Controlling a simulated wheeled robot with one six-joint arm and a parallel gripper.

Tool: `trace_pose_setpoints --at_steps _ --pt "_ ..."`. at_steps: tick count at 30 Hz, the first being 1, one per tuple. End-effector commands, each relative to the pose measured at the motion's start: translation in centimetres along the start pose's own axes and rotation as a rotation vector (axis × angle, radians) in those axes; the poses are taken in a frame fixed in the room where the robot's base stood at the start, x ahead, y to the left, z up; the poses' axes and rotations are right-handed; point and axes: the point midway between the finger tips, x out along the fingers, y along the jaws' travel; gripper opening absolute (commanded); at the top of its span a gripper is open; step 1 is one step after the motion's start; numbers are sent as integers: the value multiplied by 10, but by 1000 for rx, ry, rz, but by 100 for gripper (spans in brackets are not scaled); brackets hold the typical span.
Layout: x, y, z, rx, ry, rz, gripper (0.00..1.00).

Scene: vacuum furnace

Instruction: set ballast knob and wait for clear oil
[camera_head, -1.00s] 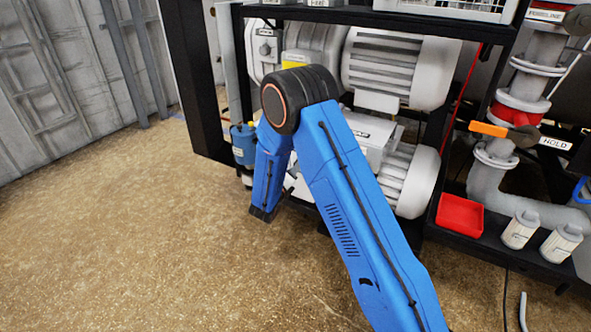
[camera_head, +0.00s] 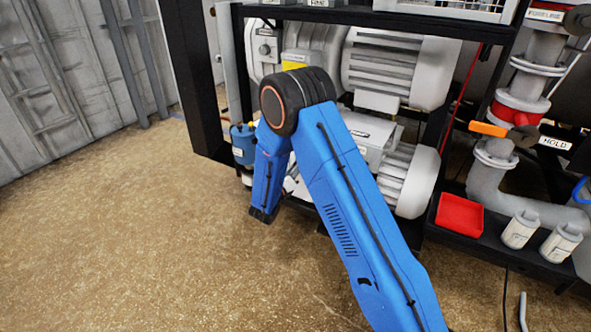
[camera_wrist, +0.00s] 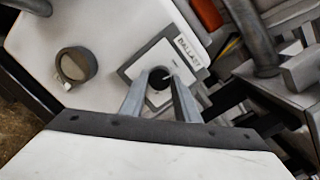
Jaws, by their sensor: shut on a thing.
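In the wrist view, the dark round ballast knob (camera_wrist: 157,98) sits on a pale square plate beside a tag reading BALLAST (camera_wrist: 190,53). My gripper (camera_wrist: 159,77) is shut on the knob, with one finger on either side of it. A round sight glass (camera_wrist: 76,66) with a dark rim is on the pale pump face (camera_wrist: 115,28) to the left. I cannot make out how clear the oil in it is. In the head view, my blue arm bends down in front of the pump (camera_head: 372,135) and the gripper is hidden.
A black frame (camera_head: 350,17) surrounds the pumps. A blue canister (camera_head: 243,144) is left of my arm. On the right are a pipe with an orange-handled valve (camera_head: 488,129), a HOLD tag (camera_head: 555,143), a red tray (camera_head: 460,214) and two white bottles (camera_head: 520,229). The floor at left is clear.

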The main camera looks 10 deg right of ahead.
Motion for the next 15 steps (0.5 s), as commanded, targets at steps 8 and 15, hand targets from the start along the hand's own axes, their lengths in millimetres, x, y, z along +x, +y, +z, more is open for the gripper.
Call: trace_pose_setpoints --at_steps 8,15 --pt "-1 2 -1 256 -15 -19 6" --pt "-1 3 0 485 -28 -39 6"
